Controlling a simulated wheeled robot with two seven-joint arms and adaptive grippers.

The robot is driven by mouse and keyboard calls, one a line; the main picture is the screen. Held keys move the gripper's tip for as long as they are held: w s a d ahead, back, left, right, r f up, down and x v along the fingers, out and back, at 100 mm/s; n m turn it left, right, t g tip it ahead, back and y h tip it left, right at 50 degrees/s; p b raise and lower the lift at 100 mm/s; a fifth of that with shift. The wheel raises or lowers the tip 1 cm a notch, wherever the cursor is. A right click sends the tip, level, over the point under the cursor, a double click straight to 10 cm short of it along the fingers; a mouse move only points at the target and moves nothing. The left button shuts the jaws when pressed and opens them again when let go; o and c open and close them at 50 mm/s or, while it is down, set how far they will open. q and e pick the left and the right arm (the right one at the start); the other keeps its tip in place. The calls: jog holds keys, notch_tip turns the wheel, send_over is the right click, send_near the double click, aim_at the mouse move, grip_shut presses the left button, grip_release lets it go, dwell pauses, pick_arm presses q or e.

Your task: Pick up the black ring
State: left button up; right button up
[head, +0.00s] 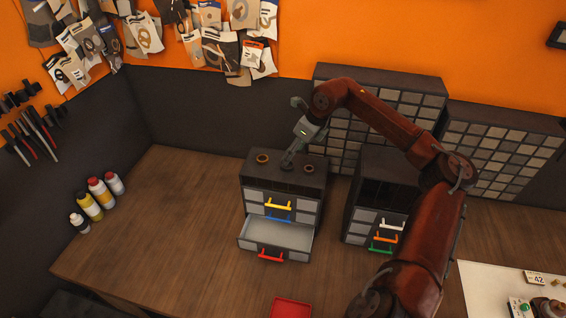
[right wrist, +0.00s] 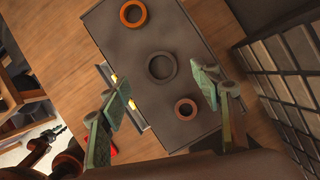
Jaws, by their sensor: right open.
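The black ring (right wrist: 162,66) lies flat on the dark top of a small drawer cabinet, between two brown rings. In the head view my right gripper (head: 289,159) is above that cabinet top and hides the black ring. In the right wrist view my right gripper (right wrist: 162,92) is open and empty, its two greenish fingers wide apart. The black ring shows between and slightly beyond the fingertips. One brown ring (right wrist: 133,13) lies farther up the picture; the other brown ring (right wrist: 186,108) lies nearer the palm. My left gripper is not seen.
The drawer cabinet (head: 285,177) has its bottom drawer (head: 275,236) pulled out. A second cabinet (head: 367,214) stands to its right, with grey drawer racks (head: 500,150) behind. Bottles (head: 95,198) stand at the left. A red tray (head: 291,308) lies in front.

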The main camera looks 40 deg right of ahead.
aim_at(287, 167)
jog(key=shift+s+f+p, duration=0.5)
jog(key=shift+s+f, duration=0.05)
jog(key=shift+f, duration=0.3)
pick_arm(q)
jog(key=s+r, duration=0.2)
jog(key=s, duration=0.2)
pick_arm(e)
jog(key=shift+w+x, duration=0.25)
jog(key=shift+x, duration=0.85)
jog(key=shift+w+f+p, duration=0.45)
jog(key=shift+w+f, duration=0.35)
jog(key=shift+w, duration=0.05)
jog(key=shift+s+r, duration=0.1)
jog(key=shift+s, duration=0.4)
jog(key=shift+w, duration=0.25)
jog(key=c, duration=0.3)
jog(key=shift+c, duration=0.8)
jog(key=shift+s, duration=0.2)
jog(key=c, duration=0.3)
jog(key=shift+w, duration=0.15)
jog(key=c, duration=0.5)
jog(key=shift+c, duration=0.3)
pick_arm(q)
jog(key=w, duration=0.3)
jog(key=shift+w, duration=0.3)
